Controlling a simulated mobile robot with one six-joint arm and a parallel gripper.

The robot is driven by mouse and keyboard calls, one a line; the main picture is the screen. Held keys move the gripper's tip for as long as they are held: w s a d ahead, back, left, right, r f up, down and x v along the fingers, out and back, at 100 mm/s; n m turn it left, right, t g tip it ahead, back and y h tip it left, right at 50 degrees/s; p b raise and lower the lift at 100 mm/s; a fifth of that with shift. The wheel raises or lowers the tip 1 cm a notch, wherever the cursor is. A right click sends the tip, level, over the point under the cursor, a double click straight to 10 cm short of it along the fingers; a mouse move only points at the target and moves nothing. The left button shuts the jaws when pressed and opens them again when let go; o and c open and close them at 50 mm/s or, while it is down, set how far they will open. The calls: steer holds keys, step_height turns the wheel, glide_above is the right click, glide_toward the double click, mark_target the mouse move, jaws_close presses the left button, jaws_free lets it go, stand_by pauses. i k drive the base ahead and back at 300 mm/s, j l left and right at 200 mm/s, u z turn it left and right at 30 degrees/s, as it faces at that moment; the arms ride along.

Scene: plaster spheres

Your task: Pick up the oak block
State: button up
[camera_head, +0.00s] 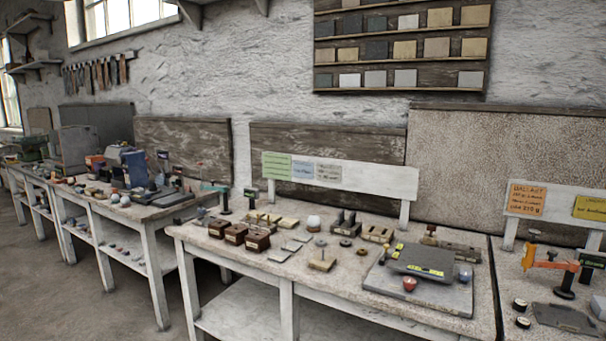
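Several small wooden blocks lie on the middle workbench (265,272), and I cannot tell which one is the oak block. Light wooden pieces (287,222) lie further back on the left half of the bench. A row of dark brown boxes (236,234) with pale labels stands near the left front. Another wooden piece with dark marks (378,234) lies right of the middle. My gripper is not in view.
A grey slab (440,297) with a tilted dark plate (420,260), a red ball (409,284) and a bluish ball (464,272) fills the bench's right. A white ball (314,222) sits mid-bench. A crowded bench (150,212) stands left; the floor (75,300) at front left is clear.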

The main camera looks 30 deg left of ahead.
mark_target(234, 235)
steer(key=k+j+u, duration=0.2)
steer(key=j+u, duration=0.3)
steer(key=j, duration=0.55)
steer(key=j+u, duration=0.5)
steer(key=j, duration=0.6)
